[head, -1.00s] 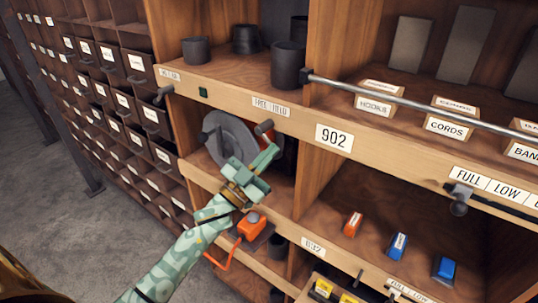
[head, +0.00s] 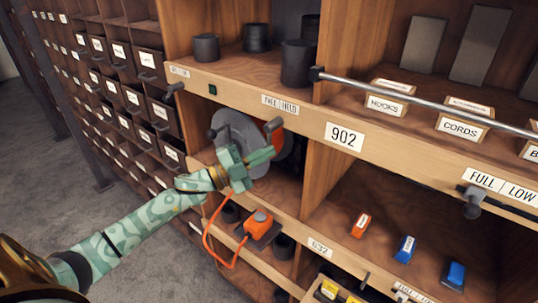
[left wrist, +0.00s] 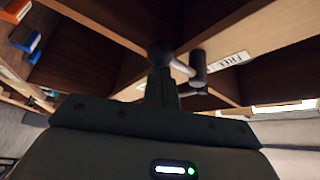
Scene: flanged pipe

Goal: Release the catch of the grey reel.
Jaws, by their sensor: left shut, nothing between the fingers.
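The grey reel (head: 238,128) is a round disc in the upper-left cubby, with an orange part just right of it. A dark, round-ended peg (head: 272,125) stands out in front of the reel, under the FREE/HELD label (head: 281,105); it looks like the catch. My left gripper (head: 268,155) is shut and empty, just below this peg and in front of the reel's lower part, which it hides. In the left wrist view, the grey peg (left wrist: 198,68) is close beyond the closed fingers (left wrist: 162,88); I cannot tell whether they touch. My right gripper is not in view.
An orange box with a cable loop (head: 258,222) sits below my gripper. A metal rail (head: 420,100) crosses the right-hand shelf front. Dark cylinders (head: 298,62) stand on the shelf above. A wooden upright (head: 325,160) is right of the cubby.

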